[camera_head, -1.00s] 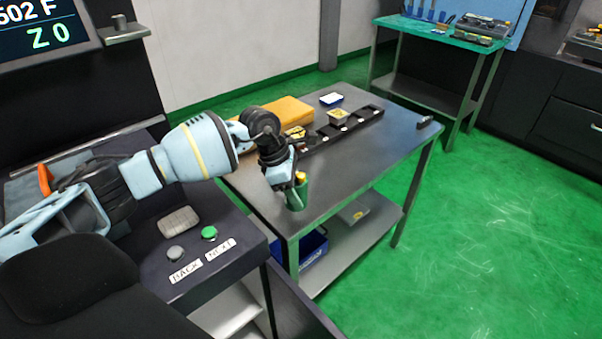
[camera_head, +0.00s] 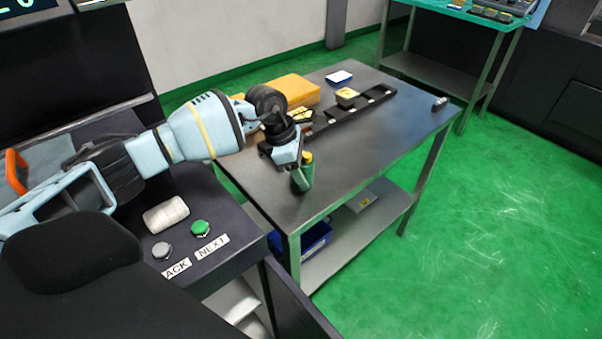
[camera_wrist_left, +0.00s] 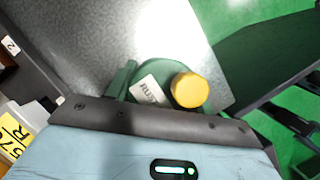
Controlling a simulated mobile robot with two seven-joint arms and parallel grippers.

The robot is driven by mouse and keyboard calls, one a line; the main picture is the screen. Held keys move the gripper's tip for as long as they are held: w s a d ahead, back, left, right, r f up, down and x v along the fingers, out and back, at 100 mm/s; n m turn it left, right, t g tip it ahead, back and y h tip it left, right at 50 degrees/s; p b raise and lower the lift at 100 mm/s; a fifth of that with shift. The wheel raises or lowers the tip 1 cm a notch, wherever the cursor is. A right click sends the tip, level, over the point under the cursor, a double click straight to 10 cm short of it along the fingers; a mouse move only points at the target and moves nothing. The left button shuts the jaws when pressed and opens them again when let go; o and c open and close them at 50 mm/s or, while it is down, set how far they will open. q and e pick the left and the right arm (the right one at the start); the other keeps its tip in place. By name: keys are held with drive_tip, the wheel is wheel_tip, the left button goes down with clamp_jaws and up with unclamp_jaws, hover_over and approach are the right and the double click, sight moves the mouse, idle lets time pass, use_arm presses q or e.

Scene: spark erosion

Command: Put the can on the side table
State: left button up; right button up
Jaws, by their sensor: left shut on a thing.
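The can (camera_head: 303,178) is green with a yellow cap. It is in my left gripper (camera_head: 298,163), which is shut on it over the near left part of the grey metal side table (camera_head: 370,150). Whether the can's base touches the tabletop is hard to tell. In the left wrist view the can (camera_wrist_left: 150,72) shows from above, with its yellow cap (camera_wrist_left: 189,90) and a white label, partly hidden by the gripper's edge. My right gripper is not in view.
A yellow-orange case (camera_head: 290,90), a black rail (camera_head: 345,110) with small blocks, a white-blue box (camera_head: 339,77) and a small dark item (camera_head: 439,104) lie on the table. A console with a green button (camera_head: 200,228) is at left. The table's near right is clear.

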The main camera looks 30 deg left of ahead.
use_arm(q)
drive_tip(key=shift+a+f, duration=0.1)
drive_tip(key=shift+f, duration=0.25)
drive_tip(key=o, duration=1.1)
drive_tip(key=shift+o, duration=0.2)
drive_tip(key=shift+r, duration=0.15)
drive_tip(key=v, duration=1.2)
drive_tip(key=shift+s, duration=0.1)
